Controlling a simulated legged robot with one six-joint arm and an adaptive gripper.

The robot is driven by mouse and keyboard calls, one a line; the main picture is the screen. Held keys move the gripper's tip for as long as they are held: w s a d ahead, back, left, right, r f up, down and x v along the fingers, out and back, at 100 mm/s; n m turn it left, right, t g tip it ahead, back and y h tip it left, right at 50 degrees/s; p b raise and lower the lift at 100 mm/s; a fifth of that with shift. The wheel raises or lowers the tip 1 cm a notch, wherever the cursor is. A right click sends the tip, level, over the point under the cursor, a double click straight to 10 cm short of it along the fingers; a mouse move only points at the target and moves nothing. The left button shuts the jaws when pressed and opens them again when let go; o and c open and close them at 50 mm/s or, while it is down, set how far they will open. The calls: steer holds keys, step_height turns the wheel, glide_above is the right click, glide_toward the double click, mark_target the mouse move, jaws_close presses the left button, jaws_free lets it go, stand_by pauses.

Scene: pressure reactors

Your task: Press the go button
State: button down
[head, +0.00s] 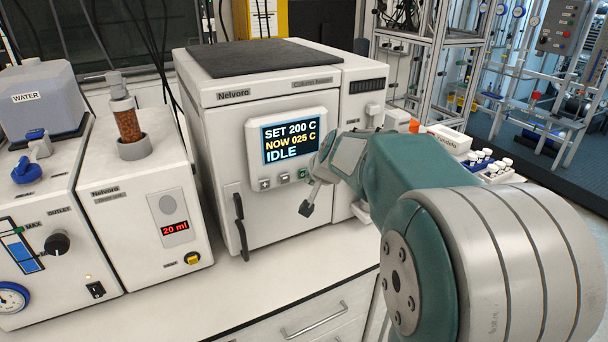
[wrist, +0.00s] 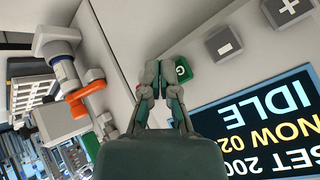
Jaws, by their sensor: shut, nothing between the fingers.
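The go button is a small green square (wrist: 183,71) marked with a G in the wrist view. It sits at the panel's edge beside two grey buttons and the display (wrist: 270,125). In the head view the green button (head: 303,174) shows below the display (head: 290,138), which reads SET 200 C, NOW 025 C, IDLE. My gripper (wrist: 162,66) is shut and empty, with its fingertips just beside the green button and partly over its edge. I cannot tell whether they touch it. In the head view my gripper (head: 306,208) is in front of the oven's right side.
Two grey buttons, minus (wrist: 222,42) and plus (head: 265,184), lie beside the go button. The oven door handle (head: 241,226) stands out below. A dispenser (head: 150,200) with a yellow button is at left. White vials and a box (head: 450,140) stand at right. The front counter is clear.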

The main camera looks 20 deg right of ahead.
steer(key=shift+w, duration=0.15)
steer(key=shift+w, duration=0.25)
steer(key=shift+w, duration=0.35)
stand_by(0.7)
steer(key=shift+s+r, duration=0.1)
steer(key=shift+s, duration=0.7)
steer(key=shift+s, duration=0.1)
steer(key=s, duration=0.4)
steer(key=shift+s+d, duration=0.1)
steer(key=shift+s, duration=0.3)
stand_by(0.6)
